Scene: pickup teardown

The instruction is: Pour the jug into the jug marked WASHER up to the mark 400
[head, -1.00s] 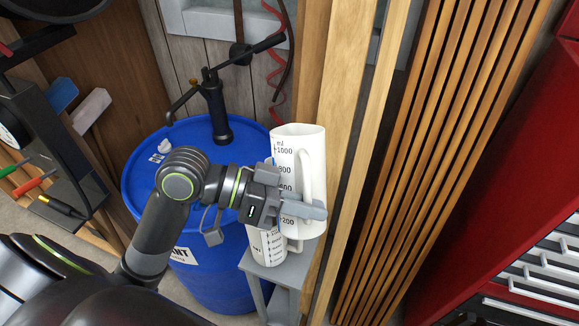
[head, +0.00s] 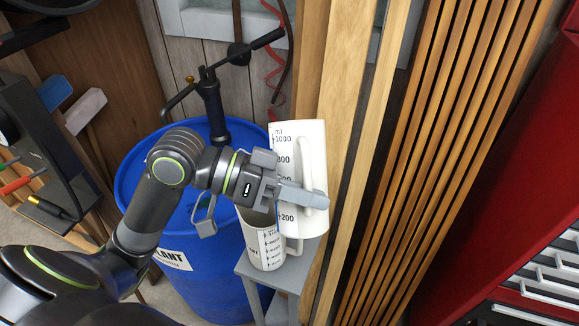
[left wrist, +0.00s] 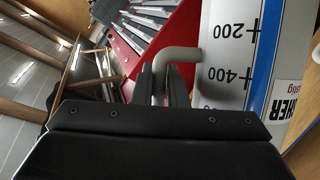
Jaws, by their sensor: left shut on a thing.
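A white jug (head: 310,160) with black marks from 200 to 1000 looks roughly upright in the head view. My left gripper (head: 300,195) is shut on its handle, which also shows between the fingers in the left wrist view (left wrist: 180,55). The jug's white side with marks 200 and 400 (left wrist: 226,70) is beside the fingers there. A second white jug (head: 262,245) with a scale stands below, partly hidden by the gripper and held jug. Its label is too small to read. No liquid level or stream shows. My right gripper is not in view.
The lower jug stands on a small grey stand (head: 282,278). A blue drum (head: 212,275) with a hand pump (head: 213,105) is left of it. Wooden posts (head: 345,110) rise close behind the held jug. A red cabinet (head: 510,190) is at the right.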

